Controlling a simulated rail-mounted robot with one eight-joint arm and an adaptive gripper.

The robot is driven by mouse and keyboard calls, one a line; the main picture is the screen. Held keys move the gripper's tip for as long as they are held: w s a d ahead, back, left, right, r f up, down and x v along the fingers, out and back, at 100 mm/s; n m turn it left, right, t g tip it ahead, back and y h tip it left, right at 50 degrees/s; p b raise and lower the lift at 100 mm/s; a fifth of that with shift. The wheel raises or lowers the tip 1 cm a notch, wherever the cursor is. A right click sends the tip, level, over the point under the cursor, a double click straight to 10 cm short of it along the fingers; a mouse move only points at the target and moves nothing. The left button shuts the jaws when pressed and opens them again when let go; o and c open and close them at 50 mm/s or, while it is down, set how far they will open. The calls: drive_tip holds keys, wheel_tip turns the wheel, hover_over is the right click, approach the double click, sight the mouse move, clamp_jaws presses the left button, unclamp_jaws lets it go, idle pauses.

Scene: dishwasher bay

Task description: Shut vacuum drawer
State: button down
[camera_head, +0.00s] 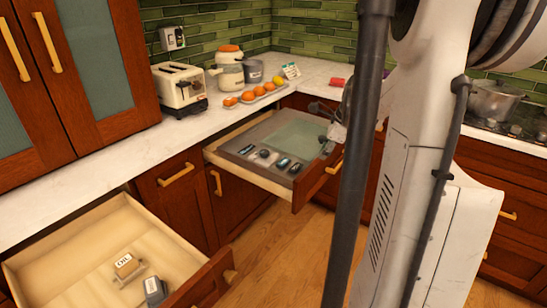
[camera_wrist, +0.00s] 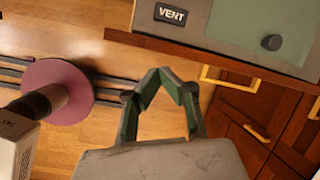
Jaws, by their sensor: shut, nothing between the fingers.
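The vacuum drawer (camera_head: 262,181) is pulled out from under the counter corner. It has a wooden body, a brown front (camera_head: 318,186) and a grey top panel with a pale green sheet and several small dark items. In the wrist view its panel carries a "VENT" label (camera_wrist: 171,14) and a black knob (camera_wrist: 271,42). My gripper (camera_wrist: 165,74) is shut and empty, its fingertips meeting in a point. In the wrist view it appears just below the drawer's edge, apart from it in the picture. In the head view my gripper is largely hidden near the drawer's front right.
A second open drawer (camera_head: 75,262) at lower left holds a box marked "OIL" (camera_head: 127,265) and a grey item (camera_head: 154,290). The counter bears a toaster (camera_head: 179,86), a tray of oranges (camera_head: 250,95) and a pot (camera_head: 495,98). Wooden floor (camera_head: 272,250) is clear between the drawers.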

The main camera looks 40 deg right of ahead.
drive_tip(key=s+d+f+m, duration=0.4)
drive_tip(key=d+f+m, duration=0.1)
drive_tip(key=d, duration=0.4)
drive_tip(key=b, duration=0.1)
approach(319, 182)
wheel_tip(319, 182, down, 4)
drive_tip(key=s, duration=0.3)
drive_tip(key=shift+w+f+b, duration=0.2)
drive_tip(key=shift+w+b, duration=0.15)
drive_tip(key=shift+w, duration=1.9)
drive_tip(key=shift+w, duration=0.1)
